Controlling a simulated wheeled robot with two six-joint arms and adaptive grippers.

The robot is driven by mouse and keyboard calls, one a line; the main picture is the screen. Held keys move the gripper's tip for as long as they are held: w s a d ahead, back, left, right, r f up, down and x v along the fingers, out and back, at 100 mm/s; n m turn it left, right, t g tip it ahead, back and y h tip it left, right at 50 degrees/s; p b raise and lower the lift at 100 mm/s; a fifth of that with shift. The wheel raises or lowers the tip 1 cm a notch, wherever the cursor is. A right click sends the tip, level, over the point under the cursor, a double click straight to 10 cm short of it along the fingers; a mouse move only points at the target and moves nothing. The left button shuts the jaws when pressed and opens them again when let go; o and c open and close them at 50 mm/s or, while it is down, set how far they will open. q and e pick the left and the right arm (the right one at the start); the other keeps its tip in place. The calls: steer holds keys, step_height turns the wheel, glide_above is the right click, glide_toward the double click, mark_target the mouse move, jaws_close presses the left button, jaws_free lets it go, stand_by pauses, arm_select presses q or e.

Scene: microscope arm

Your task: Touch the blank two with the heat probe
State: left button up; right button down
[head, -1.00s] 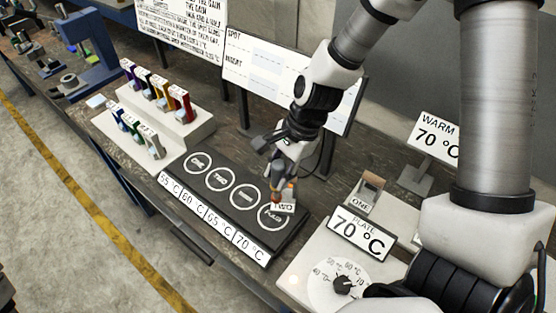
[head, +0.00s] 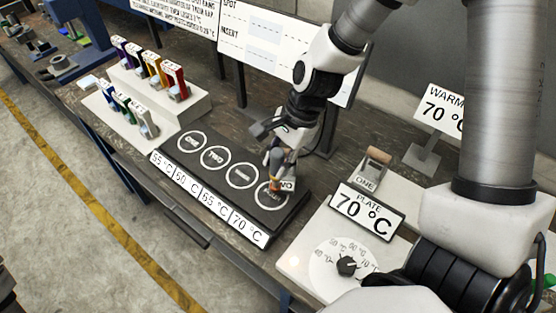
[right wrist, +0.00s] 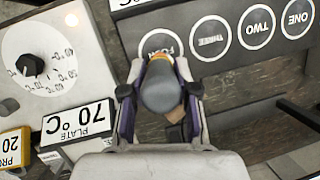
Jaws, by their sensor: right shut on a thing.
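My right gripper (head: 281,160) is over the circle marked four at the right end of the dark plate. It is shut on a rounded dark-handled tool, which looks like the heat probe. In the right wrist view the probe (right wrist: 160,86) sits between both fingers, pointing away. My left gripper is not in view.
The dark plate (head: 215,175) has circles for spots and a 55–70 °C strip. Coloured pieces (head: 150,70) stand on a white step at left.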

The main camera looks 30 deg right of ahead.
mark_target(275, 152)
steer(key=shift+s+a, duration=0.15)
steer(key=shift+s, duration=0.05)
steer(key=shift+w+f, duration=0.15)
steer(key=shift+f, duration=0.05)
steer(key=shift+f, duration=0.1)
stand_by(0.3)
steer(key=shift+f+b, duration=0.55)
stand_by(0.3)
steer(key=shift+p, duration=0.3)
stand_by(1.1)
step_height(275, 152, up, 7)
steer(key=p, duration=0.8)
steer(key=shift+r, duration=0.1)
